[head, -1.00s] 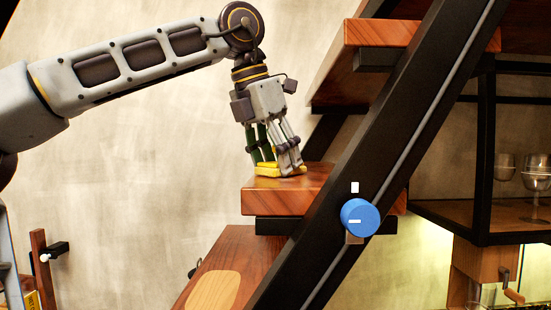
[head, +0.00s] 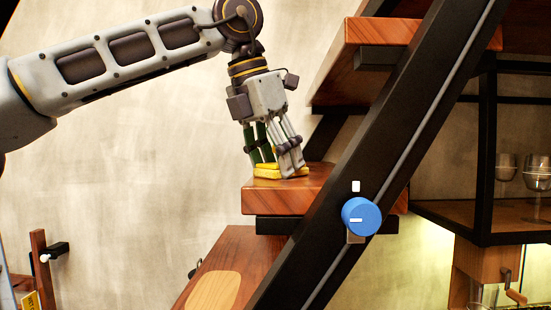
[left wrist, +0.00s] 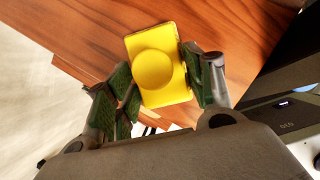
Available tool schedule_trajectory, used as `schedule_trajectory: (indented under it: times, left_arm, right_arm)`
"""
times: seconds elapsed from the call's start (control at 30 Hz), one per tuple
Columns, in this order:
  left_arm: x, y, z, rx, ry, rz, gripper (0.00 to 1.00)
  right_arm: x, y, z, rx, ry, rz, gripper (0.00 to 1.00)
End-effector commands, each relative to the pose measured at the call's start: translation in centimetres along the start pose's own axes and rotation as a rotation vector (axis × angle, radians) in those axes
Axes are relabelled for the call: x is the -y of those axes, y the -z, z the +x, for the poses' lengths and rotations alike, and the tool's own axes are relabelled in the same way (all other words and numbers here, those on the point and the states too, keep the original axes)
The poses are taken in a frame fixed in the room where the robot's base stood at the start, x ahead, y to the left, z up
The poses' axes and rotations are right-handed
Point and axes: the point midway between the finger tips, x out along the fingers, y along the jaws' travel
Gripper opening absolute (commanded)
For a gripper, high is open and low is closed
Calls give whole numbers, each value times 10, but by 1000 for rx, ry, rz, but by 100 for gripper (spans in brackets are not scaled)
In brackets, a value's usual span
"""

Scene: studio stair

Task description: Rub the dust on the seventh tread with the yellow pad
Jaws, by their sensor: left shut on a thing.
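The yellow pad (head: 268,172) is held between the fingers of my left gripper (head: 275,160), low against the top of a wooden tread (head: 310,190). In the left wrist view the yellow pad (left wrist: 157,72) shows a round raised knob and sits between the green finger pads, over the tread's brown grain (left wrist: 95,30). The pad appears to touch the tread near its left end. I cannot make out dust on the tread in either view. My right gripper is not in view.
A black sloping stair beam (head: 400,140) crosses in front of the tread, with a blue knob (head: 360,216) on it. Another tread (head: 385,33) is above. A wooden surface (head: 235,260) lies below. A shelf with glasses (head: 507,165) stands right.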

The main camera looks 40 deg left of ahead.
Motion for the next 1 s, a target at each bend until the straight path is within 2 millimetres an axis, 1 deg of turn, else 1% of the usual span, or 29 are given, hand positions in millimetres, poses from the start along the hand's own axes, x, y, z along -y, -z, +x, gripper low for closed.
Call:
schedule_trajectory:
  times: [0.03,0.43,1.0]
  left_arm:
    - [3,4,2,-11,0,3,25]
    - [18,17,-5,-11,0,3,25]
    - [22,20,-8,-7,0,2,25]
  right_arm:
    - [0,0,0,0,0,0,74]
    - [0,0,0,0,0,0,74]
    - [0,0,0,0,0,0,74]
